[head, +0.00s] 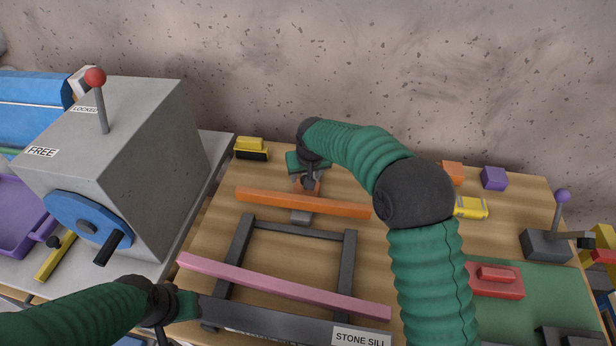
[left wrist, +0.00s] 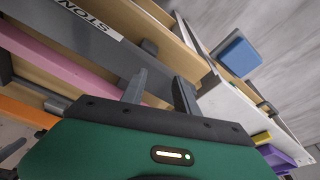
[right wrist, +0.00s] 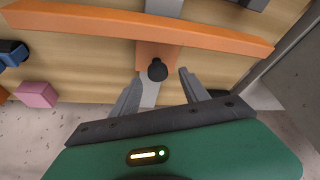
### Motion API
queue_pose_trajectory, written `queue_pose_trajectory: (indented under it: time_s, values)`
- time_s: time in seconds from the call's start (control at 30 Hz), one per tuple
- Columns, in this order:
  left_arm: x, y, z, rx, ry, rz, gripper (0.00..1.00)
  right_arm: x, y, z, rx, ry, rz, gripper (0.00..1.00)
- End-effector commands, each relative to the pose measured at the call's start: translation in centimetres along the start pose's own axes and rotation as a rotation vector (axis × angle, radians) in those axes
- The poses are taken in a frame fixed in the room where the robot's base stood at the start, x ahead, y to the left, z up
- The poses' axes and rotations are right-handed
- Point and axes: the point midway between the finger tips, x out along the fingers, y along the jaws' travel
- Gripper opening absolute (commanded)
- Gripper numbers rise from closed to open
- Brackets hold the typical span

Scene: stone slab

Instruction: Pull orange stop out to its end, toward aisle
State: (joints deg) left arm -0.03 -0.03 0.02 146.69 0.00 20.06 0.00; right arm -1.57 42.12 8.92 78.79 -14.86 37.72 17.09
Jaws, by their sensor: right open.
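The orange stop (head: 300,204) is a long bar lying across the wooden board, behind the dark frame. In the right wrist view the orange stop (right wrist: 90,20) has a tab with a dark round knob (right wrist: 157,69) on a grey rail (right wrist: 150,95). My right gripper (right wrist: 160,92) is open, with a finger on either side of the rail and the knob just ahead of the fingertips. In the head view my right gripper (head: 309,182) partly hides the tab. My left gripper (left wrist: 158,88) is open and empty near the dark bar labelled STONE SILL (head: 290,330).
A pink bar (head: 280,285) crosses the dark frame in front of the orange stop. A grey box (head: 140,150) with a red-knobbed lever stands at left. Small blocks, a yellow car (head: 470,207) and a purple-knobbed lever (head: 562,195) are at right. The stone wall is close behind.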

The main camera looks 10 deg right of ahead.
Motion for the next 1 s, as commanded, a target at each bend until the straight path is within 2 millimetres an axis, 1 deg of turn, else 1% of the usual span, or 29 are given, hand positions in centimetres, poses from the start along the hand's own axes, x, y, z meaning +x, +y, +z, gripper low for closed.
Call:
queue_pose_trajectory:
  time_s: [0.03,0.1,0.2,0.3,0.47,0.87,0.9,1.0]
  values:
    - [-0.1,0.0,0.0,-0.001,0.000,0.000,0.36,1.1,0.1,0.0,0.001,-0.004,-0.001,0.53]
    - [-0.1,0.0,0.0,-0.001,-0.001,0.000,0.36,2.2,0.4,0.0,0.003,-0.005,-0.003,0.53]
    - [-0.1,0.0,0.0,-0.001,-0.001,0.000,0.36,3.2,0.7,0.0,0.005,-0.006,-0.007,0.53]
    - [0.0,0.0,0.0,-0.001,0.000,0.000,0.36,3.6,0.9,0.1,0.006,-0.008,-0.010,0.53]
    - [0.0,0.0,0.0,0.000,0.000,0.000,0.36,3.5,0.9,0.1,0.006,-0.006,-0.008,0.53]
    - [-0.1,0.0,0.0,-0.001,0.000,0.000,0.36,3.1,0.4,-0.1,0.002,0.000,-0.008,0.02]
    - [-0.1,0.0,0.0,-0.001,0.000,0.000,0.36,3.1,0.4,-0.1,0.003,0.001,-0.010,0.00]
    - [-0.1,0.0,0.0,-0.001,0.000,0.000,0.36,3.0,0.3,-0.2,0.002,0.004,-0.012,0.00]
